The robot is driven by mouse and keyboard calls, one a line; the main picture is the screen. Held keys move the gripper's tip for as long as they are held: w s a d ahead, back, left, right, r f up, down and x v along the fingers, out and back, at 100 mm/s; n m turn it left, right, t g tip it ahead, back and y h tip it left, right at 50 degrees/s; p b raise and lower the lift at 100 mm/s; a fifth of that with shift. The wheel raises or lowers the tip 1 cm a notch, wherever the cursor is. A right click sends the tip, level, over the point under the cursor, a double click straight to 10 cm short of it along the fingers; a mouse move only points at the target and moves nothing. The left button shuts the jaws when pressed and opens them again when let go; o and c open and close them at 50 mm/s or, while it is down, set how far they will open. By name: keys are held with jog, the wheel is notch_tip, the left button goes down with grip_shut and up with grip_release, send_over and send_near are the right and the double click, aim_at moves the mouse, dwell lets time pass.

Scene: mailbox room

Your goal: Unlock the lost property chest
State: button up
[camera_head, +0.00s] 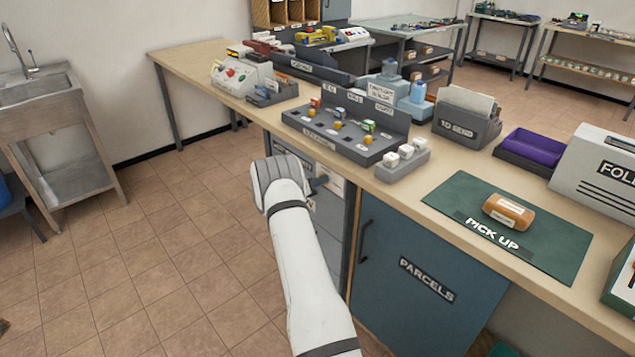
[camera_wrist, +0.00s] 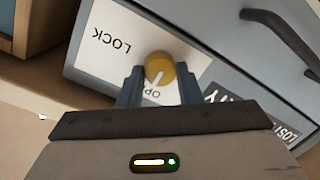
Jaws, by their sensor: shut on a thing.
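The lost property chest (camera_wrist: 228,72) is a grey front seen upside down and tilted in the wrist view, with part of a dark label reading "LOST" at the lower right. A white plate (camera_wrist: 112,38) on it reads "LOCK" and, partly hidden, "OP...". A round yellow knob (camera_wrist: 159,67) with a white pointer line sits on the plate. The line points toward the "OP..." lettering. My gripper (camera_wrist: 160,88) has its two dark fingers on either side of the knob, shut on it. In the head view my arm hides most of the chest (camera_head: 331,228) under the counter.
A dark handle (camera_wrist: 283,38) is on the chest front beside the plate. In the head view the blue "PARCELS" cabinet (camera_head: 400,300) stands right of my arm. The counter (camera_head: 435,177) above holds trays and a parcel on a green mat (camera_head: 545,245). The tiled floor at left is clear.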

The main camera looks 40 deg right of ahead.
jog(key=shift+a+f, duration=0.1)
jog(key=shift+f, duration=0.05)
jog(key=o, duration=1)
jog(key=shift+c, duration=0.2)
jog(key=a+r, duration=0.1)
jog(key=a, duration=0.6)
jog(key=shift+s+a, duration=0.3)
